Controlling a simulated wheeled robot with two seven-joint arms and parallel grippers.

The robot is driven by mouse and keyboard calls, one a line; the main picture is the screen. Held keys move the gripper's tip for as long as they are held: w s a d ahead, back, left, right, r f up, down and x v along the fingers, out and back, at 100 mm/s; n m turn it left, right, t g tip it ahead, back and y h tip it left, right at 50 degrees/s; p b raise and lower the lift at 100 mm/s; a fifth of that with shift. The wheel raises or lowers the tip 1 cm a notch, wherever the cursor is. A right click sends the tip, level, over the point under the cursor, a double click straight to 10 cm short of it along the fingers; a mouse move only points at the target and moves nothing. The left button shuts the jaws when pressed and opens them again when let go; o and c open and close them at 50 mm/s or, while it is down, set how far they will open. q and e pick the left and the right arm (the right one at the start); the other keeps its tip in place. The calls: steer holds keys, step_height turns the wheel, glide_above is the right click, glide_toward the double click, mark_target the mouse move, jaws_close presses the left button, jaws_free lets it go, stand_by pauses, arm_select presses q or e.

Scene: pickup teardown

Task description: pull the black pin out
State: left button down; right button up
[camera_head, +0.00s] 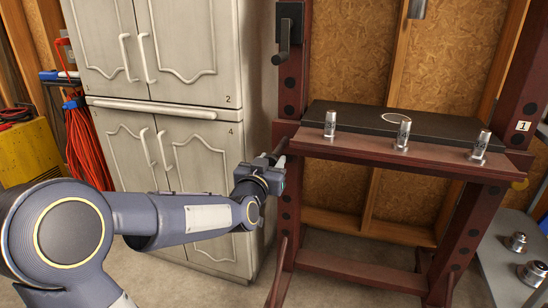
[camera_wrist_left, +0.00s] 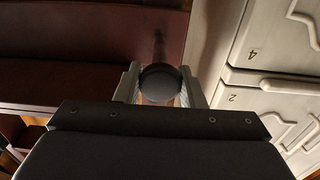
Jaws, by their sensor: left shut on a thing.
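The black pin (camera_wrist_left: 160,80) shows in the left wrist view as a round dark head with a dark shaft behind it, running toward the dark red frame (camera_wrist_left: 90,45). My left gripper (camera_wrist_left: 160,92) is shut on the pin's head, one finger on each side. In the head view my left gripper (camera_head: 275,163) is beside the left post of the red press frame (camera_head: 291,190), and a bit of the dark pin (camera_head: 281,146) shows above it. How deep the pin sits in the post cannot be told. My right gripper is not in view.
A black plate (camera_head: 440,125) lies on the frame's crossbeam, with several metal cylinders (camera_head: 402,134) along its front and a pale ring on top. A cream cabinet (camera_head: 195,150) stands close behind my left arm. A grey bench (camera_head: 505,270) is at right.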

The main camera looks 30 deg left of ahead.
arm_select(q)
steer(key=c, duration=1)
jaws_free()
steer(key=p+v, duration=0.2)
steer(key=v, duration=0.5)
steer(key=shift+s, duration=0.4)
steer(key=shift+d+f, duration=0.1)
steer(key=shift+d, duration=0.05)
